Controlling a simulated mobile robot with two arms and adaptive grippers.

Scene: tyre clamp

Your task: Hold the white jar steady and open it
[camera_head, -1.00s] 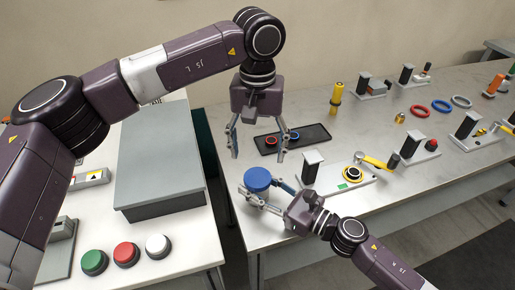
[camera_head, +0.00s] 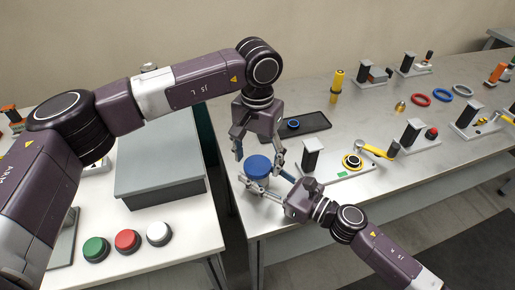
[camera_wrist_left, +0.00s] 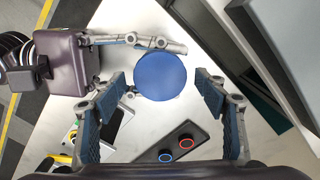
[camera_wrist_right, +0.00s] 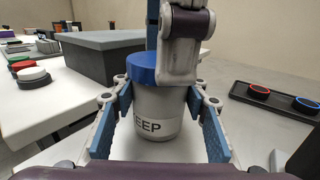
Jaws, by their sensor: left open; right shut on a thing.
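The white jar (camera_wrist_right: 158,112) with a blue lid (camera_wrist_right: 142,67) stands upright near the left end of the metal bench, dark lettering on its side. My right gripper (camera_wrist_right: 160,125) is shut on the jar's body from its two sides. In the head view the blue lid (camera_head: 258,166) shows on top of the jar, and my left gripper (camera_head: 258,160) points down, open, with its fingers close around it. In the left wrist view the lid (camera_wrist_left: 160,75) lies just beyond the open fingers of my left gripper (camera_wrist_left: 163,95). I cannot tell if they touch it.
A dark tray (camera_head: 315,121) with ring-marked buttons lies behind the jar. A clamp with a yellow handle (camera_head: 378,151) stands to the right. A grey box (camera_head: 160,165) and green, red and white buttons (camera_head: 127,241) are on the left table.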

